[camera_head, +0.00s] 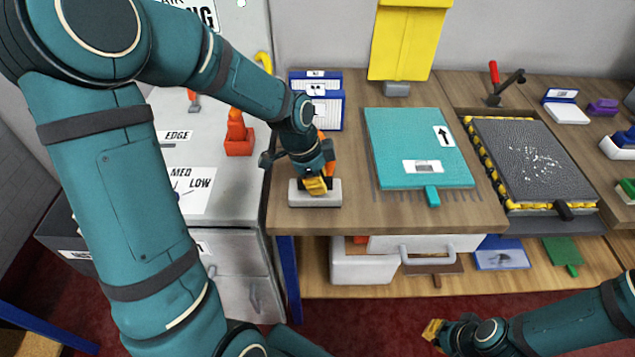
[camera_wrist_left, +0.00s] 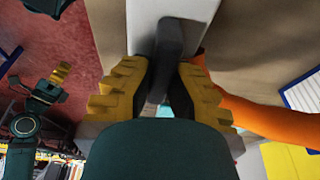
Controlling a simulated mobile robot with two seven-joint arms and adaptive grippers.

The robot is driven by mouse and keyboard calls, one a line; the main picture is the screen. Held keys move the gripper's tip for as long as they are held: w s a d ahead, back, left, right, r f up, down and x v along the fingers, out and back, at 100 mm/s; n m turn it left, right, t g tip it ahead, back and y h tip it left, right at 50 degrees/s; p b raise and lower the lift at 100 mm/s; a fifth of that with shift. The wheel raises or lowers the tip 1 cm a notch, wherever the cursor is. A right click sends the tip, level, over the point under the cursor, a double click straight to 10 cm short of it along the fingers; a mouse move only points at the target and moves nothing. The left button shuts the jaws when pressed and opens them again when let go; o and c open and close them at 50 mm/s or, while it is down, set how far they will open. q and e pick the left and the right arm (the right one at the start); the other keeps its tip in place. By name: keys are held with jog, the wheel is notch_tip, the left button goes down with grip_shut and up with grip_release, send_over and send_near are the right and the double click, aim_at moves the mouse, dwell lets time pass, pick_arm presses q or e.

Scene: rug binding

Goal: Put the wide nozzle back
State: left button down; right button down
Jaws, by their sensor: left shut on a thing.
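My left gripper (camera_head: 316,184) points down at a white block (camera_head: 315,196) near the left front edge of the bench. In the left wrist view its yellow-padded fingers (camera_wrist_left: 163,82) are shut on a dark grey piece (camera_wrist_left: 168,45). The piece reaches to the white block (camera_wrist_left: 188,8); I cannot tell whether it is seated in it. It may be the wide nozzle, but its full shape is hidden by the fingers. An orange thing (camera_wrist_left: 255,115) passes close beside the fingers. My right gripper (camera_head: 437,331) is low at the front right, away from the bench; its opening is unclear.
A teal board (camera_head: 415,140) lies right of the left gripper, with a dark mat tray (camera_head: 535,155) beyond. An orange stand (camera_head: 238,140) is on the grey cabinet (camera_head: 165,120). A white drawer (camera_head: 362,268) sits below.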

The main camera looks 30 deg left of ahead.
pick_arm(q)
jog(key=shift+f, duration=0.15)
jog(key=c, duration=1.4)
grip_release()
jog(key=shift+f, duration=0.1)
jog(key=shift+o, duration=1.4)
jog(key=shift+a+r, duration=0.1)
jog(key=shift+r, duration=0.45)
jog(key=p+v, duration=0.3)
jog(key=v, duration=0.8)
jog(key=shift+s+r, duration=0.1)
jog(key=shift+s, duration=0.1)
